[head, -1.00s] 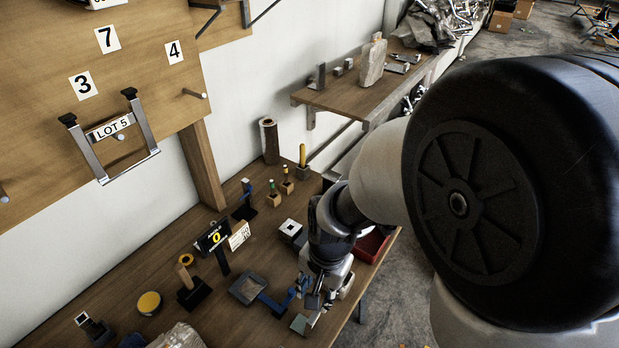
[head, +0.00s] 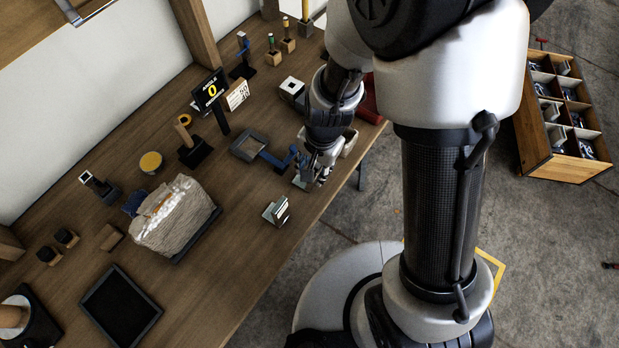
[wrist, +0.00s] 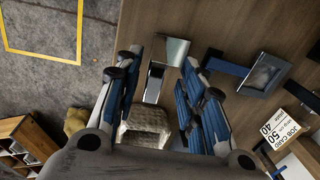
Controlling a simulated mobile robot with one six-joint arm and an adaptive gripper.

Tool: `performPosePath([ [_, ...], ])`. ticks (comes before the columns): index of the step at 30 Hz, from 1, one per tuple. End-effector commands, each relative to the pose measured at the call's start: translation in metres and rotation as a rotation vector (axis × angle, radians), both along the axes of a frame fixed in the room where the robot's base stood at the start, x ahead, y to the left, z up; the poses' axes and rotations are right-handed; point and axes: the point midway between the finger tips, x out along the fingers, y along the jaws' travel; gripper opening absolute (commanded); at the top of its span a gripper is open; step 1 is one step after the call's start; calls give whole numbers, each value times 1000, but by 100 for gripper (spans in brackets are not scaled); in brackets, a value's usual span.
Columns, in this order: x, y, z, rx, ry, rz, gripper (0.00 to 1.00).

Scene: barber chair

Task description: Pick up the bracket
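My gripper (wrist: 158,85) is open, with blue-padded fingers apart on both sides. I cannot tell whether a finger touches the piece.
A blue-handled square frame (head: 250,147) lies close beside. A textured beige thing (wrist: 148,122) is close to my fingers. A wrapped bag (head: 175,220) and black tray (head: 120,305) stand left.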

Motion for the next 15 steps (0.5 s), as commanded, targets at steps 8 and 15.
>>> performPosePath([
  [8, -1, -2, -44, -1, 2, -1, 37],
  [15, 0, -1, -43, -1, 0, 0, 37],
])
